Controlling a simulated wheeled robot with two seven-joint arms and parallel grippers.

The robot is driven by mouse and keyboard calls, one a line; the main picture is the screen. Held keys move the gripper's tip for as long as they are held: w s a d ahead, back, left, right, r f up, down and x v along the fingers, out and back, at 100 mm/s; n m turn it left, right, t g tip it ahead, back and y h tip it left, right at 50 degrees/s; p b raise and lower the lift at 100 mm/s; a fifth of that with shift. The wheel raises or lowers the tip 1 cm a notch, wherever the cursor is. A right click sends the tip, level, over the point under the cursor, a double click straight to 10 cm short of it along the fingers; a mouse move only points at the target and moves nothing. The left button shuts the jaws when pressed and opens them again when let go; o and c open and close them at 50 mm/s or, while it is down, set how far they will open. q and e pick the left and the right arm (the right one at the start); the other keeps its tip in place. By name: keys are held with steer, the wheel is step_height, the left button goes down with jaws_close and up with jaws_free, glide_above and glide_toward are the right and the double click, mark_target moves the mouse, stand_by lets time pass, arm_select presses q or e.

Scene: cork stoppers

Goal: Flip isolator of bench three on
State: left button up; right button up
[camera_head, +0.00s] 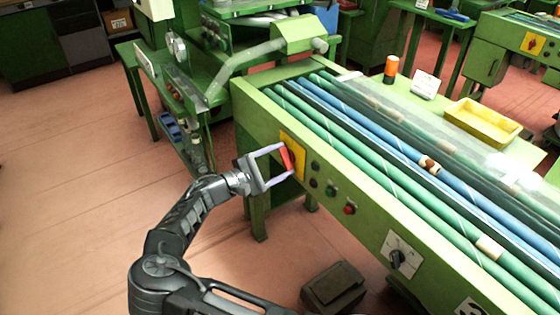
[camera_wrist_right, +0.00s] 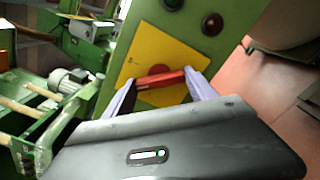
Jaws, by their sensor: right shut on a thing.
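The isolator's red handle (camera_head: 286,158) sits on a yellow plate (camera_head: 299,150) at the near left end of the green bench (camera_head: 375,213). My right gripper (camera_head: 285,163) reaches it from the left, its two pale fingers at the two ends of the handle. In the right wrist view the red handle (camera_wrist_right: 160,78) lies between the fingertips (camera_wrist_right: 158,80), across the yellow plate (camera_wrist_right: 142,51), over a round red base (camera_wrist_right: 162,92). The gripper is shut on the handle. My left gripper is not in view.
Buttons, one red (camera_head: 349,209), and a rotary knob (camera_head: 398,258) are on the bench front. Green and blue rollers (camera_head: 385,170) run along its top. A dark box (camera_head: 334,288) stands on the floor below. A yellow tray (camera_head: 482,122) is behind. Open floor lies left.

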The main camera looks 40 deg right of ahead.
steer(key=c, duration=0.5)
steer(key=shift+c, duration=0.2)
steer(key=shift+f+m, duration=0.1)
steer(key=shift+m, duration=0.2)
steer(key=shift+m+b, duration=3.25)
steer(key=shift+m, duration=0.55)
steer(key=o, duration=1.4)
steer(key=shift+c, duration=0.2)
